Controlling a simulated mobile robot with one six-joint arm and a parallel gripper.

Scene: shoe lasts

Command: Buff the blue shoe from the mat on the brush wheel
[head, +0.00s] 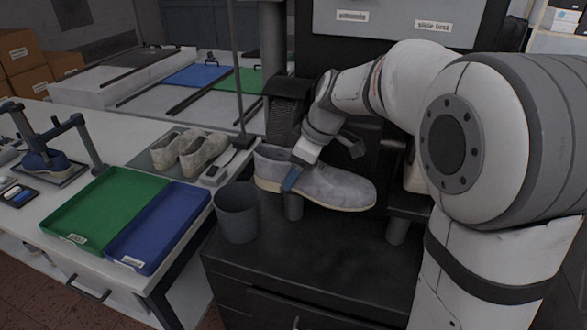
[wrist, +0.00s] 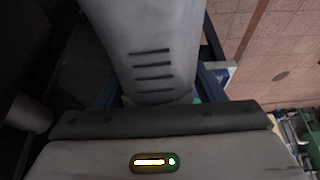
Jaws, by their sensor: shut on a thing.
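My gripper (head: 291,180) is shut on a dull grey-blue shoe (head: 338,186) with a tan sole, holding it near its heel end, toe to the right. In the wrist view the pale upper of the shoe (wrist: 155,50), with several dark slits, fills the top middle between the fingers. The dark brush wheel (head: 284,118) stands under a black hood behind the shoe's heel. I cannot tell whether they touch. The mat (head: 148,160) on the white table bears two beige shoes (head: 193,151).
A green tray (head: 100,208) and a blue tray (head: 158,228) lie on the white table. A grey bin (head: 237,212) and short posts stand on the dark cabinet (head: 290,258). A dark blue shoe (head: 45,161) sits in a clamp frame at the left.

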